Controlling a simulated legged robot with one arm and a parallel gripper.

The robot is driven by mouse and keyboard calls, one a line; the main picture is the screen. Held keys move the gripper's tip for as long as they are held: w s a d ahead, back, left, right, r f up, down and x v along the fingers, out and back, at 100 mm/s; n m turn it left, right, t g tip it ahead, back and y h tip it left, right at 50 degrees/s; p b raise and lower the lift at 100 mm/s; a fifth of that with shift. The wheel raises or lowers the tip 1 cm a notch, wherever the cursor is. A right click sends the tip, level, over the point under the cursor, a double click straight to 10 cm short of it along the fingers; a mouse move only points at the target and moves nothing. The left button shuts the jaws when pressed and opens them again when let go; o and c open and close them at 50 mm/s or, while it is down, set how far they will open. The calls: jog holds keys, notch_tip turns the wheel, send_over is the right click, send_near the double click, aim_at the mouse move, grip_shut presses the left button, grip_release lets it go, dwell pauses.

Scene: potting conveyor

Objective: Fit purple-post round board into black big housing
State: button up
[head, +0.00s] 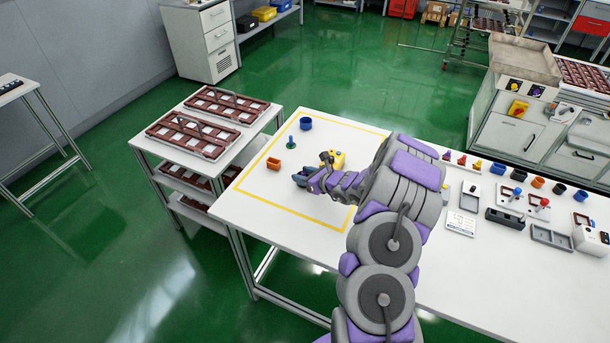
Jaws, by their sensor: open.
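A small green round board (290,142) with a dark blue or purple post stands inside the yellow-outlined area of the table; the post's exact colour is too small to tell. My gripper (302,177) is open, low over the same area, to the right of an orange box-like housing (274,163). Whether anything lies between its fingers is too small to tell. A blue round cup (305,123) stands behind the board. A yellow piece (338,160) sits behind my gripper, partly hidden by my arm. A black round housing (519,174) seems to stand in the row at the right.
The white table (330,235) carries a yellow outline. My arm hides its middle. Several coloured cups, a grey tray (552,236), a black block (505,217) and a printed card (461,224) lie at the right. A rack with brown trays (193,134) stands left.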

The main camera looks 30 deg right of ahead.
jog(key=shift+d+f, duration=0.1)
jog(key=shift+d, duration=0.7)
notch_tip(320, 180, up, 7)
jog(key=p, duration=0.3)
jog(key=shift+a, duration=0.2)
jog(key=shift+a, duration=0.1)
